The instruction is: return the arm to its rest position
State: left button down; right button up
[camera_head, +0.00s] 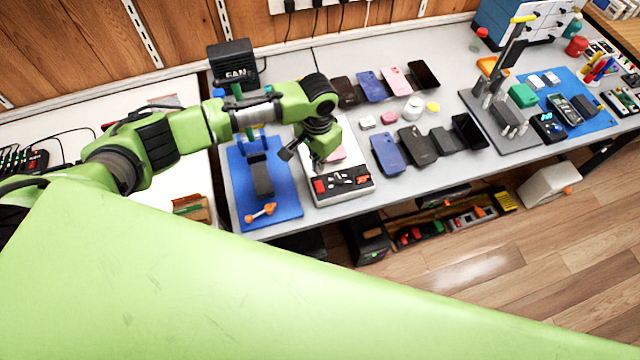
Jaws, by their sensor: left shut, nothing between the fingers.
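My left arm (215,125) is green with black joints and reaches in from the left across the bench. My left gripper (318,163) points down over the white device (340,190) with a dark control panel. Its fingers are shut with nothing between them. A pink item shows partly behind the gripper on the device; I cannot tell whether the fingertips touch it. My right gripper is not in view.
Several phones lie on the grey bench (340,233), including a blue phone (387,154). A blue mat (283,205) lies left of the device. A black fan box (233,62) stands behind the arm. Bins sit below the bench.

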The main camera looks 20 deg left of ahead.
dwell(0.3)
pick_arm(q)
jog(key=s+d+m+t+h, duration=0.1)
jog(key=s+d+h, duration=0.3)
jog(key=s+d, duration=0.85)
jog(key=s+a+r+n+t+y, duration=0.1)
jog(key=s+a+r+n+y, duration=0.1)
jog(key=s+a, duration=0.55)
jog(key=s+a+r+n+t+y, duration=0.2)
jog(key=s+a, duration=0.2)
jog(key=a, duration=0.7)
notch_tip(320, 180, down, 32)
jog(key=s+f+g+b, duration=0.1)
jog(key=s+g+b, duration=0.15)
jog(key=b, duration=0.35)
jog(key=s+a+f+b, duration=0.2)
jog(key=s+f+b, duration=0.1)
jog(key=s+f, duration=1.3)
notch_tip(320, 180, down, 2)
jog(key=shift+s+a+f+b, duration=0.1)
jog(key=shift+s+a+b, duration=0.15)
jog(key=shift+a+b, duration=0.05)
